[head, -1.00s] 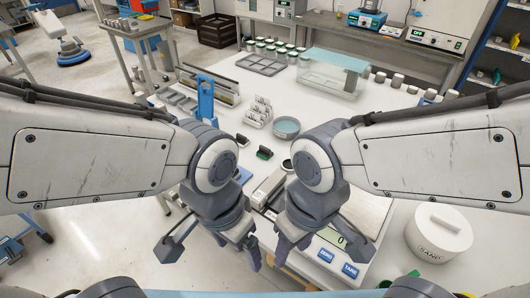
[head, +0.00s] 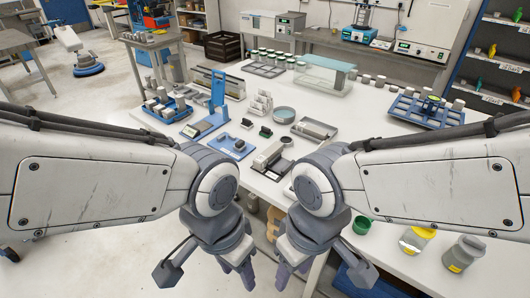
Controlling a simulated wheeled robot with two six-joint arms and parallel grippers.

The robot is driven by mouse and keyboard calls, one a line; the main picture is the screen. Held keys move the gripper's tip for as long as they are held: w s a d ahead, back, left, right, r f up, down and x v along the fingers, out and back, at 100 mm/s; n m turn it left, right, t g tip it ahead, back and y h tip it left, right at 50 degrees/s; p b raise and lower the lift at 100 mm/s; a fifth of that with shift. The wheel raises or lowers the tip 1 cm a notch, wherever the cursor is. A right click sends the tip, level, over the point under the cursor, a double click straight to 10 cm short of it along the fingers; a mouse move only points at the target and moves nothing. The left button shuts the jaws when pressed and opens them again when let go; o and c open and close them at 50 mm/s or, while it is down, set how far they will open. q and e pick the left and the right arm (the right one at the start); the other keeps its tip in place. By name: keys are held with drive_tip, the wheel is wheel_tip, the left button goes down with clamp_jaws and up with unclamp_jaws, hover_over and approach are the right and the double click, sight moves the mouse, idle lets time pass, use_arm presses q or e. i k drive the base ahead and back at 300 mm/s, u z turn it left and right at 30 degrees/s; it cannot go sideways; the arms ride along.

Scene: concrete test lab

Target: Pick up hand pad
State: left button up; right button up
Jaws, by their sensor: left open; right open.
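A blue plate (head: 229,149) lies on the white table, with a small dark item (head: 240,145) on it. Two more small dark blocks, one at the back (head: 247,123) and one to its right (head: 266,131), stand behind the plate. I cannot tell which of these, if any, is the hand pad. My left gripper (head: 238,268) is open and empty, pointing down in front of the table edge. My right gripper (head: 292,268) is open and empty close beside it, also low at the front. Neither touches anything on the table.
A grey device (head: 268,158) in a dark tray lies at the front middle. A blue rack (head: 425,111) is at the back right. A green cup (head: 361,225) and two grey jars (head: 416,240) stand at the front right. A blue upright stand (head: 218,92) is at the left.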

sight(266, 131)
drive_tip(key=z, duration=1)
drive_tip(key=k, duration=0.1)
drive_tip(key=u, duration=2.05)
drive_tip(key=i, duration=1.65)
drive_tip(key=z, duration=1.05)
drive_tip(key=i, duration=0.8)
drive_tip(key=z, duration=0.85)
